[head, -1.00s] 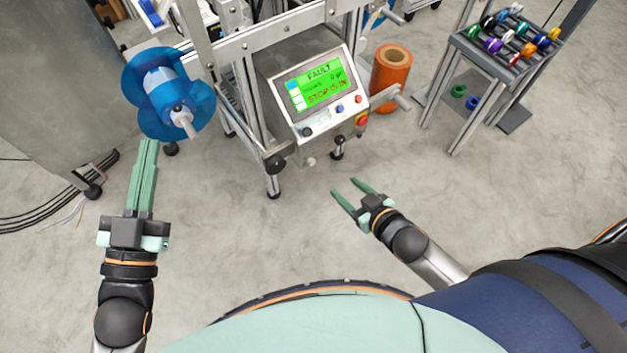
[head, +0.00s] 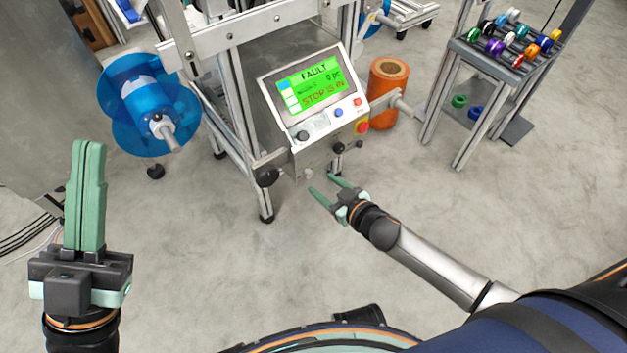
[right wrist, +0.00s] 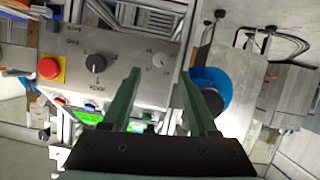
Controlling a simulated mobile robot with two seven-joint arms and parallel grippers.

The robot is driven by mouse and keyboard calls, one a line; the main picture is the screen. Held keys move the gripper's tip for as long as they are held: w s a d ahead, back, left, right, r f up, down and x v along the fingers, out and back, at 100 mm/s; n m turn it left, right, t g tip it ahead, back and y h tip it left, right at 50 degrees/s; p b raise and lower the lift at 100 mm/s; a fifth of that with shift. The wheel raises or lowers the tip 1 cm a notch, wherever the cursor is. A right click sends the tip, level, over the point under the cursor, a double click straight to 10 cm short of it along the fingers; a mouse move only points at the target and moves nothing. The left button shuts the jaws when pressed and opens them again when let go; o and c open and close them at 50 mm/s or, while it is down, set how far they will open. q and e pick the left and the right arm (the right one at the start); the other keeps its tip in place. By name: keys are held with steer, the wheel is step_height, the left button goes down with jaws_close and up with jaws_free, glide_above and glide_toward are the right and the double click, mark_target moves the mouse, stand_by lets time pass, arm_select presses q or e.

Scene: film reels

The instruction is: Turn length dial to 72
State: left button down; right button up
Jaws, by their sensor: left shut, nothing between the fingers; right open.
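The control box (head: 318,90) has a green screen reading FAULT and STOP IS IN. In the right wrist view its lower face shows a black dial (right wrist: 95,63) and a pale grey dial (right wrist: 158,60), both with markings around them; the lettering is too small and turned to read, so I cannot tell which is the length dial. My right gripper (head: 322,183) is open and empty, just below and in front of that face. My left gripper (head: 88,146) is shut and empty, at the left.
A red stop button on yellow (right wrist: 49,68) sits beside the black dial; it also shows in the head view (head: 362,127). A blue reel (head: 125,85) is left of the box. An orange roll (head: 387,95) and a rack of spools (head: 470,50) stand right. Floor in front is clear.

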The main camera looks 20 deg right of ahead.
mark_target(310, 175)
steer(key=shift+b+x, duration=0.95)
steer(key=shift+x, duration=1.8)
jaws_close()
